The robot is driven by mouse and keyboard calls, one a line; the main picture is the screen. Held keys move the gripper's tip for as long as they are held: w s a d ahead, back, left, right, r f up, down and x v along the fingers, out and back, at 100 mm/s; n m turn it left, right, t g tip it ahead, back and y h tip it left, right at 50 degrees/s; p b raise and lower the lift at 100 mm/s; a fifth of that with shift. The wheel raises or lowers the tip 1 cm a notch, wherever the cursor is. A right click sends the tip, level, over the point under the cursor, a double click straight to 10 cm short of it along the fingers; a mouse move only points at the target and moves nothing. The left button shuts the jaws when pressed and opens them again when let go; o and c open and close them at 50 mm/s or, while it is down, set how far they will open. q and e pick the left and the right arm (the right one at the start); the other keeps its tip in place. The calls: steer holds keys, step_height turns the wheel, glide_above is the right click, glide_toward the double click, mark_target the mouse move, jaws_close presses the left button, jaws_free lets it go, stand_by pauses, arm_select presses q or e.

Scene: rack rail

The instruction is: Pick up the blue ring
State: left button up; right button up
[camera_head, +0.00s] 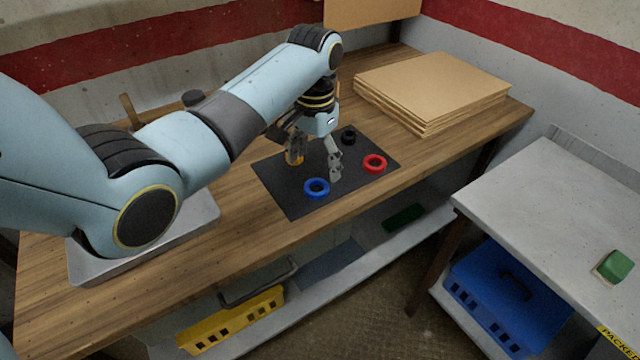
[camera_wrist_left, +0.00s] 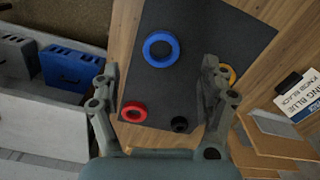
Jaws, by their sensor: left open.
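The blue ring (camera_head: 316,188) lies flat on a black mat (camera_head: 290,203) on the wooden bench, near the mat's front edge. It also shows in the left wrist view (camera_wrist_left: 147,48), near the top, ahead of the fingertips. My left gripper (camera_head: 315,162) is open and empty above the mat, just behind the blue ring in the head view. Its two fingers stand apart in the left wrist view (camera_wrist_left: 157,78), with bare mat between them. My right gripper does not show in either view.
A red ring (camera_head: 374,163), a small black piece (camera_head: 348,137) and a yellow-orange piece (camera_head: 294,160) partly behind a finger are on the mat. Stacked cardboard (camera_head: 440,85) lies behind. A grey table (camera_head: 560,215) stands right. A blue crate (camera_head: 505,300) sits below it.

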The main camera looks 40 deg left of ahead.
mark_target(318, 185)
arm_select(q)
steer(key=shift+f, duration=0.8)
steer(key=f, duration=0.2)
steer(key=w+f, duration=0.1)
steer(key=f, duration=0.1)
steer(key=shift+f, duration=0.65)
steer(key=c, duration=1.3)
steer(key=shift+o, duration=0.2)
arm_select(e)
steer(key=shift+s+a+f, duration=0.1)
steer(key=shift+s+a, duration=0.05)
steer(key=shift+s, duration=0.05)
arm_select(q)
steer(key=shift+r, duration=0.15)
